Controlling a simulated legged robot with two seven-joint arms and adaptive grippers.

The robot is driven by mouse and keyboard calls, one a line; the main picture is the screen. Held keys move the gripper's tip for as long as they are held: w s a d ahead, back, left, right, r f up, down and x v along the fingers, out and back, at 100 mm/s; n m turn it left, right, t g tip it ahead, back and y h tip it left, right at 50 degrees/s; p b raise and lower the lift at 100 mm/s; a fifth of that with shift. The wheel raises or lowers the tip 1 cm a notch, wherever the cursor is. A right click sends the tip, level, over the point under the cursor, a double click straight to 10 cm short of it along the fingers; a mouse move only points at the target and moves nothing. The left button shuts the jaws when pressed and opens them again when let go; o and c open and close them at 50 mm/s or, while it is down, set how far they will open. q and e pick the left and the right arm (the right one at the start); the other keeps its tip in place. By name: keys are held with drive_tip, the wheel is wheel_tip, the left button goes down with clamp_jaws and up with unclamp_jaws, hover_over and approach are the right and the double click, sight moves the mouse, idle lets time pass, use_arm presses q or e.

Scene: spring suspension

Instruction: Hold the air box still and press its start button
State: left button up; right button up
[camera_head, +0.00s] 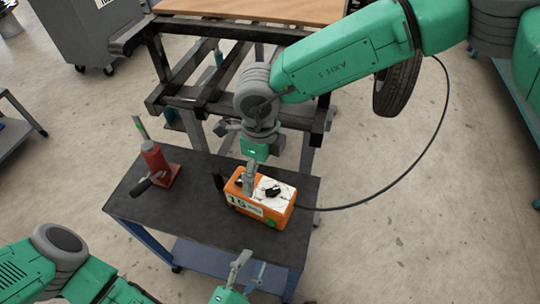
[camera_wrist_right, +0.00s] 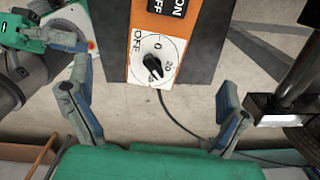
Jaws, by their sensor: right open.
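The orange air box (camera_head: 282,212) stands on the dark top of a small table, its white dial panel facing up. In the right wrist view the air box (camera_wrist_right: 142,72) shows a white dial with a black knob and a black ON/OFF switch, cut off at the top. Contact cannot be told. My left gripper (camera_head: 249,268) is open and empty at the table's front edge, apart from the box.
A red bottle jack (camera_head: 157,166) stands on the table's left part. A black cable (camera_head: 420,160) curves from the box to the right and up. A dark metal frame (camera_head: 185,85) stands behind the table, with a tire (camera_head: 397,88) at upper right.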

sight(260, 189)
drive_tip(key=f, duration=0.1)
drive_tip(key=a+f, duration=0.1)
drive_tip(key=f, duration=0.1)
drive_tip(key=a+f, duration=0.1)
drive_tip(key=f, duration=0.1)
drive_tip(key=shift+f, duration=0.25)
drive_tip(key=d+f, duration=0.1)
drive_tip(key=f, duration=0.1)
drive_tip(key=d+f, duration=0.1)
drive_tip(key=f, duration=0.1)
drive_tip(key=shift+d, duration=0.4)
drive_tip(key=shift+a, duration=1.25)
drive_tip(key=c, duration=1.3)
drive_tip(key=shift+d, duration=0.1)
drive_tip(key=c, duration=0.4)
drive_tip(key=o, duration=0.4)
drive_tip(key=shift+d, duration=0.65)
drive_tip(key=shift+c, duration=0.9)
drive_tip(key=shift+d, duration=0.3)
drive_tip(key=shift+a, duration=0.75)
use_arm(q)
drive_tip(key=shift+a, duration=0.5)
drive_tip(key=shift+d, duration=0.1)
use_arm(e)
drive_tip(key=shift+d, duration=0.15)
